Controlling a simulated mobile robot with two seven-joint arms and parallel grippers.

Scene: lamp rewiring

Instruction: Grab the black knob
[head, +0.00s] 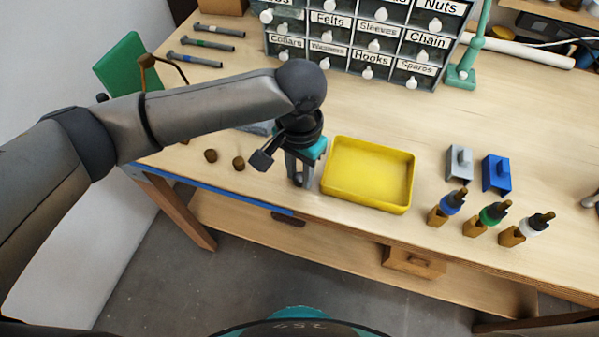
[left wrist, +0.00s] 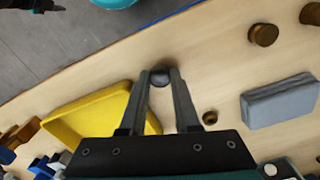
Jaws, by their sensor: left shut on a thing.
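The black knob (left wrist: 159,79) is a small round dark piece between the fingertips of my left gripper (left wrist: 161,75) in the left wrist view. The fingers touch it on both sides, so the gripper is shut on it. In the head view my left gripper (head: 298,182) points down at the front part of the bench, just left of the yellow tray (head: 367,202). The knob is mostly hidden by the fingers there. I cannot tell whether it touches the bench top.
Two small brown knobs (head: 238,163) lie left of the gripper. A labelled drawer cabinet (head: 350,55) stands at the back.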

